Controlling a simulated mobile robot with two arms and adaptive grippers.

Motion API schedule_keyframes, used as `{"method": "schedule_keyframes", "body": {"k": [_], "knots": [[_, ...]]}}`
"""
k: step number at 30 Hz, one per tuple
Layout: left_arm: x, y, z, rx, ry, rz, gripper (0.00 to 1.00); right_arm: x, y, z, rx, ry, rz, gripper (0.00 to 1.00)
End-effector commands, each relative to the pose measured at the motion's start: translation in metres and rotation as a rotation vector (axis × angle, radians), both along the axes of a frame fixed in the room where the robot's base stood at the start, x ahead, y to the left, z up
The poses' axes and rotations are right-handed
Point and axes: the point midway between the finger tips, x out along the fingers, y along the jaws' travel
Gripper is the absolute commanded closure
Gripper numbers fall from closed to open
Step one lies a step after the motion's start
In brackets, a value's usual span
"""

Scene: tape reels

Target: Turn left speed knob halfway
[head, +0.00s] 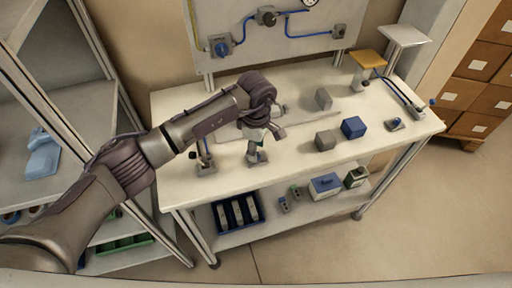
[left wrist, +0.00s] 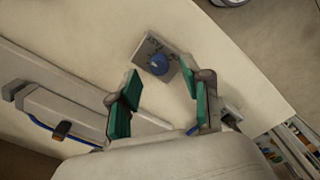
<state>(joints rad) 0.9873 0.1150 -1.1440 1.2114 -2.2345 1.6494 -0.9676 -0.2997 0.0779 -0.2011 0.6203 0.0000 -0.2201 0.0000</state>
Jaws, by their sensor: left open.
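The left speed knob is a blue round knob (left wrist: 159,64) on a small grey box (left wrist: 150,48) with dark markings, on the pale worktable. In the head view its grey box (head: 259,158) stands near the table's front edge, partly covered by my gripper. My left gripper (head: 257,146) points down over it. In the left wrist view my left gripper (left wrist: 160,75) has its green-padded fingers apart, with the knob just beyond and between the tips. Contact with the knob cannot be told. My right gripper is out of view.
A second box with a blue knob (head: 395,124) is at the table's right. A blue cube (head: 353,127) and grey blocks (head: 325,140) lie between. A lever stand (head: 205,165) is just left of my gripper. A gauge panel (head: 265,50) rises behind.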

Motion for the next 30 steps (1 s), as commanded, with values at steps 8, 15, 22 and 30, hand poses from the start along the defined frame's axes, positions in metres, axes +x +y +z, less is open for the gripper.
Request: {"method": "schedule_keyframes", "body": {"k": [8,15,22,30], "knots": [[0.000,0.000,-0.020,-0.002,0.000,0.000,0.51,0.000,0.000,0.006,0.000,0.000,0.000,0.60],[0.000,0.000,-0.021,-0.002,0.000,0.000,0.51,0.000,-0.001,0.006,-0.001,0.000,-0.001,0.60],[0.000,0.000,-0.021,-0.002,0.000,0.000,0.88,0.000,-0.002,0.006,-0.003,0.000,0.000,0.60],[0.000,0.000,-0.021,-0.002,-0.002,0.003,1.00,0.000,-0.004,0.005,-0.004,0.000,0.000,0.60]]}}
